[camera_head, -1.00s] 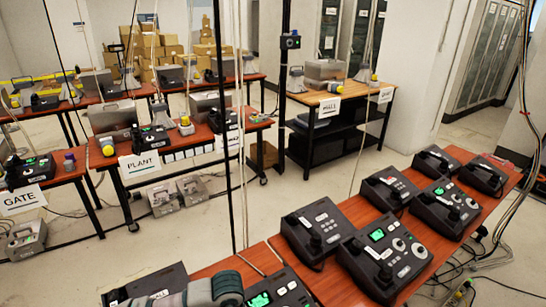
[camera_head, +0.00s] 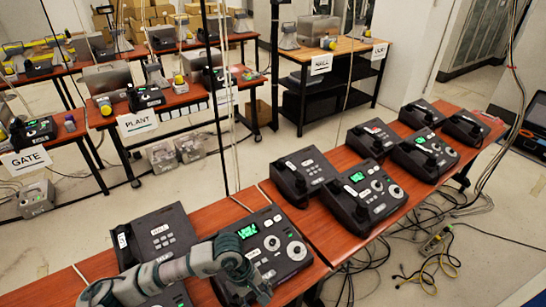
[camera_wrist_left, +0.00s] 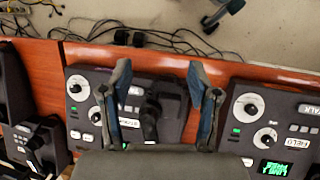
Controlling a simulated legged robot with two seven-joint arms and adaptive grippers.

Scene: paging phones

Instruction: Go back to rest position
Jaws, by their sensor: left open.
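My left arm (camera_head: 185,268) comes in from the lower left of the head view. It passes in front of the nearest black desk phone with a green screen (camera_head: 262,245), partly covering it. My left gripper (camera_wrist_left: 160,72) shows in the left wrist view with its two fingers spread apart and nothing held. A black phone with its handset (camera_wrist_left: 150,115) in the cradle shows between and beyond the fingers. My right gripper is not in view.
Several black phones stand along the red-brown table (camera_head: 325,220). Cables (camera_head: 440,235) lie on the floor to its right. Other tables with the GATE sign (camera_head: 27,161) and PLANT sign (camera_head: 137,123) stand behind. A dark screen (camera_head: 535,125) is at the right edge.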

